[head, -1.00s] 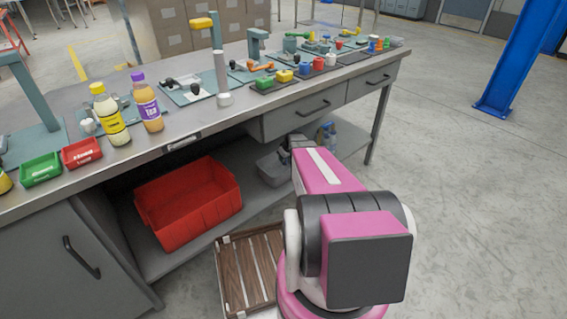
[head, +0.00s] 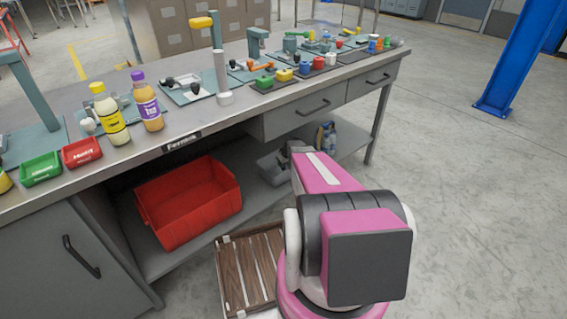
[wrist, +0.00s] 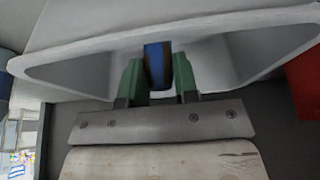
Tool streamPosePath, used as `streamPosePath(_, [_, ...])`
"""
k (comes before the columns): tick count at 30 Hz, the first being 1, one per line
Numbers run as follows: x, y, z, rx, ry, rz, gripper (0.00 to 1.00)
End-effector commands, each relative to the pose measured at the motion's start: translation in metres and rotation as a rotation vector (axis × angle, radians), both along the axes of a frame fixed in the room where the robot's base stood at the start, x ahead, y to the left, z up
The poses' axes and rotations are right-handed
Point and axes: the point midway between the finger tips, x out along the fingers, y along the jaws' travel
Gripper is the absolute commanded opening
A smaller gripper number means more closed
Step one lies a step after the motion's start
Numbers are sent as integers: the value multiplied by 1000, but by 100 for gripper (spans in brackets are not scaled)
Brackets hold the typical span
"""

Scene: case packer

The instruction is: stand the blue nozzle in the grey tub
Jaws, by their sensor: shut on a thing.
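The grey tub (head: 270,168) stands on the lower shelf of the bench, partly hidden by my arm in the head view. In the wrist view the tub's pale wall and rim (wrist: 80,68) spread across the upper half. My gripper (wrist: 159,84) has green fingers shut on the blue nozzle (wrist: 155,62), which shows as a blue piece with a dark side. The fingertips and nozzle appear within the tub's opening. The nozzle's lower end is hidden, so I cannot tell whether it touches the tub's floor.
A red crate (head: 188,205) stands left of the tub on the same shelf, and bottles (head: 326,135) stand to its right. The bench top (head: 200,125) with its drawers overhangs the shelf. A slatted wooden crate (head: 247,268) is below in front.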

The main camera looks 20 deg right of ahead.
Motion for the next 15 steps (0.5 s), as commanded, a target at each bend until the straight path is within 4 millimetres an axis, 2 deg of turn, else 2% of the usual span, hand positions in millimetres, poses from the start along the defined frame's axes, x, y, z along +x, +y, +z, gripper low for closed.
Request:
streamPosePath(4, [0, 0, -1, 0, -1, 0, 0])
streamPosePath(5, [0, 0, -1, 0, 0, 0, 35])
streamPosePath(6, [0, 0, -1, 0, 0, 0, 48])
streamPosePath(7, [0, 0, -1, 0, 0, 0, 54])
streamPosePath(15, [0, 0, -1, 0, 0, 0, 54])
